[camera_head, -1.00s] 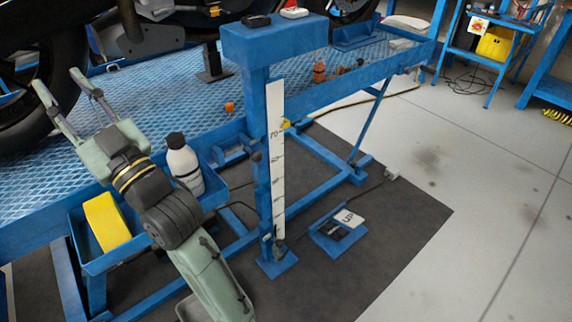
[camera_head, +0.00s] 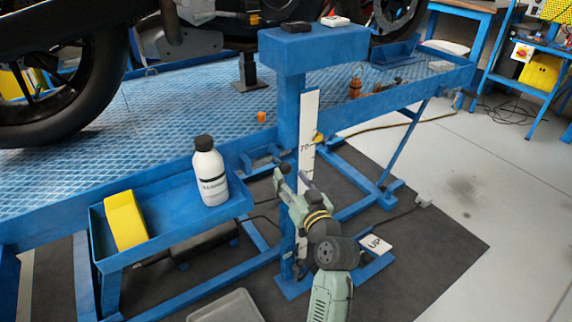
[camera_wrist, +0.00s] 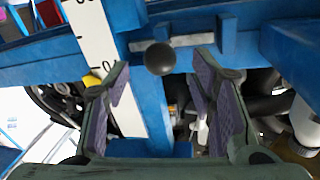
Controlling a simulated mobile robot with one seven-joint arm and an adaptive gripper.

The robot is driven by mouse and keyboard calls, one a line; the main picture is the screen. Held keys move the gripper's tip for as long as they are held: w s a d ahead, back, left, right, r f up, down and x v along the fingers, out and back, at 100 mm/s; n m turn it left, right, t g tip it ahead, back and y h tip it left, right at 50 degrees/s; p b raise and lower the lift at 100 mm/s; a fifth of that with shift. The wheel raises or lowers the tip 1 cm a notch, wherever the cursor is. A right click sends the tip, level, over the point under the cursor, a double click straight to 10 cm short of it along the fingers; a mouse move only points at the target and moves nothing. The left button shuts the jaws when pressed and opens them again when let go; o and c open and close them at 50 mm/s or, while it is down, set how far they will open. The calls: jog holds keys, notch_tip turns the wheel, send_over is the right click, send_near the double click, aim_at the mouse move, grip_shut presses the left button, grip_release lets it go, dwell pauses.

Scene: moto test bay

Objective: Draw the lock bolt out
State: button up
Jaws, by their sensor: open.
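The lock bolt shows as a round black knob (camera_wrist: 160,58) in the wrist view, in front of the blue post (camera_wrist: 148,100). It lies about midway between the tips of my gripper (camera_wrist: 162,74), whose purple-lined fingers are spread wide and hold nothing. I cannot tell the depth gap between knob and fingers. In the head view my gripper (camera_head: 292,182) is at the blue post (camera_head: 288,110), below the 70 mark of the white scale (camera_head: 308,120). It hides the knob there.
A blue tray (camera_head: 150,252) left of the post holds a white bottle (camera_head: 210,175) and a yellow block (camera_head: 125,220). A yellow pointer (camera_head: 318,138) sits by the scale. An "UP" pedal (camera_head: 376,245) is on the floor.

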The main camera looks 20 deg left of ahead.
aim_at(287, 172)
jog(key=shift+p+x, duration=0.5)
jog(key=shift+x, duration=2.15)
jog(key=shift+c, duration=0.5)
grip_shut()
